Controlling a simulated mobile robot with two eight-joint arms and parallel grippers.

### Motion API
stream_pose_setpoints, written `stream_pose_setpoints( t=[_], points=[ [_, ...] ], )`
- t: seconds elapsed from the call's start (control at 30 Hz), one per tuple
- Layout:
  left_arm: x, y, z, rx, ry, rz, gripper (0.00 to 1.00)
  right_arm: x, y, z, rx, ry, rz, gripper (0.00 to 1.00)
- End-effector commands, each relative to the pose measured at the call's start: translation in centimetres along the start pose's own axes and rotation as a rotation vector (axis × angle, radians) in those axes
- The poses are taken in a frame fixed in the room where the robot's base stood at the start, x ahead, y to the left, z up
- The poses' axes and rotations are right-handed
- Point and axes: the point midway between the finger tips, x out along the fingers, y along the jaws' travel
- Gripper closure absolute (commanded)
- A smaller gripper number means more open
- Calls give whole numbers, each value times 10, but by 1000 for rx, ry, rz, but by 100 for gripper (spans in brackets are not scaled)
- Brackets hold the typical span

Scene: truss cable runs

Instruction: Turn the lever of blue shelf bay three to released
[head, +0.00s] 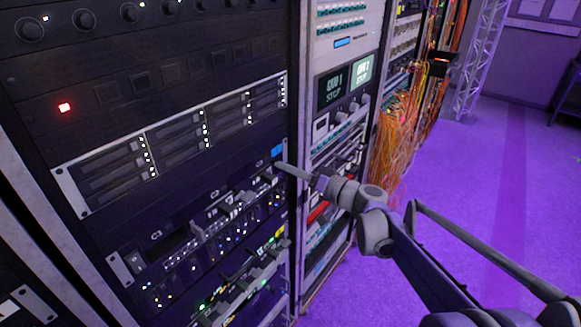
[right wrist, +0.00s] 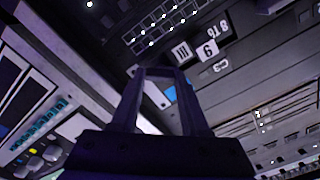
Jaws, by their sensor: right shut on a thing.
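My right gripper (head: 284,167) reaches in from the right to the right edge of the near black rack, just below a small blue tag (head: 277,151). In the right wrist view my gripper (right wrist: 163,72) has its fingers closed in at the rack face, with the blue tag (right wrist: 170,94) showing between them. A plate marked III (right wrist: 181,50) sits just beyond the fingertips. The gripper is shut on the lever there. The lever is small, dark and mostly hidden by the fingers, so its angle cannot be told. My left gripper is out of view.
Shelves with switches and small lights (head: 215,225) lie below and left of the gripper. A second rack with display screens (head: 345,85) stands to the right, with orange cables (head: 395,125) beyond it. The purple floor (head: 480,170) at right is open.

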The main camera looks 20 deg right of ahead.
Motion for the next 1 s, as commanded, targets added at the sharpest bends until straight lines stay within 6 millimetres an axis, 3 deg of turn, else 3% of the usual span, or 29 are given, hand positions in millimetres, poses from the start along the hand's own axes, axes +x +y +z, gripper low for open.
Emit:
stream_pose_setpoints(
  t=[0.6, 1.0],
  points=[
    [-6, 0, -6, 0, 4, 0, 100, 0, 2, 1, 570, 0, 0, 100],
    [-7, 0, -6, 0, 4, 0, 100, 0, 3, 2, 810, -1, 1, 100]
  ],
)
